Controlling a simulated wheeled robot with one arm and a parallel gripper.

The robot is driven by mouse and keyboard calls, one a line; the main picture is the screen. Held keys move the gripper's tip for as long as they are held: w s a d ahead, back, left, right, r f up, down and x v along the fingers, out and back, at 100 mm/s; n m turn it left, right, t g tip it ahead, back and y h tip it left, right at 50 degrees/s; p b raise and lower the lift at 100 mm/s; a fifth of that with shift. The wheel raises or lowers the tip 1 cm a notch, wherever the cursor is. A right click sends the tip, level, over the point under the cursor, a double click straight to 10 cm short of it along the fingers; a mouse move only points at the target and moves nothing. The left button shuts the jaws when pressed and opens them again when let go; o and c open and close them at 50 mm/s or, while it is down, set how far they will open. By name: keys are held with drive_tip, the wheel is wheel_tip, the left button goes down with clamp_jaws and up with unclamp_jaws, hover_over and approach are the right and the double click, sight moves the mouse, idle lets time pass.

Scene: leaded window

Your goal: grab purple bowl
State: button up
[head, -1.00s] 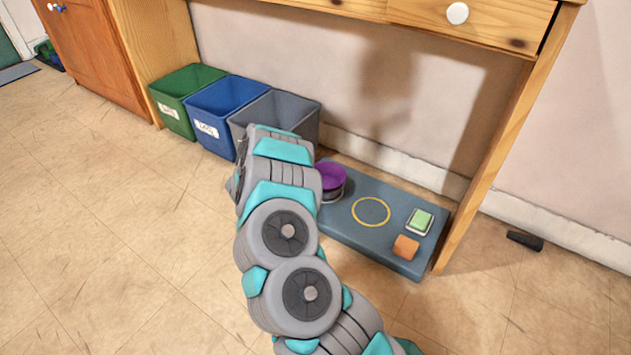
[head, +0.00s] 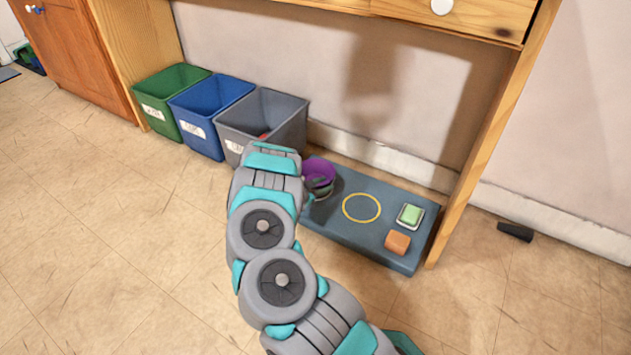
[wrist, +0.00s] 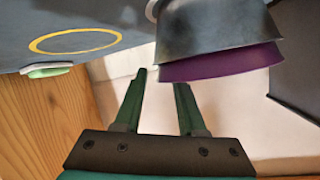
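The purple bowl (head: 318,172) is at the left end of a blue-grey mat (head: 350,240), just right of my arm in the head view. In the wrist view, which looks upside down, the purple bowl (wrist: 222,62) shows as a purple rim band against a grey metallic bowl (wrist: 210,35), seemingly nested in it. My gripper (wrist: 161,82) is open, with two dark green fingers apart and nothing between them. In the head view my arm hides most of the gripper.
The mat also bears a yellow ring (head: 361,221), an orange block (head: 397,242) and a green block on a small dish (head: 410,215). Green (head: 150,112), blue (head: 192,128) and grey (head: 229,135) bins stand to the left. A wooden desk leg (head: 480,165) rises at the right.

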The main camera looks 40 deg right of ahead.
drive_tip(key=shift+d+f, duration=0.1)
drive_tip(key=shift+d, duration=0.1)
clamp_jaws()
idle(1.3)
